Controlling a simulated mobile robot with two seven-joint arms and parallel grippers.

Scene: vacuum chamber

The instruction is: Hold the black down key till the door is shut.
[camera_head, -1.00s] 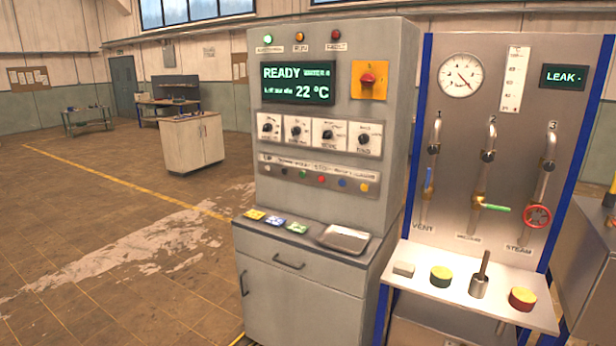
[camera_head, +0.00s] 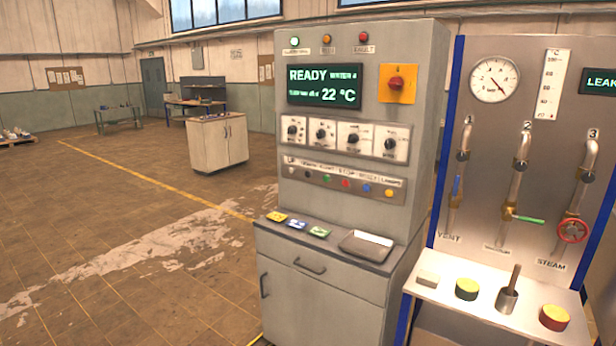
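A row of small round keys (camera_head: 345,184) sits on the front of the grey control cabinet (camera_head: 296,238). A dark, black-looking key (camera_head: 308,175) is near the left of the row, beside a pale one. The labels above the keys are too small to read surely. The cabinet's display (camera_head: 325,86) reads READY and 22 °C. No chamber door that I can identify is in view. Neither of my grippers shows.
A metal tray (camera_head: 366,246) and several coloured cards (camera_head: 298,224) lie on the cabinet's ledge. The floor (camera_head: 120,220) at left is open.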

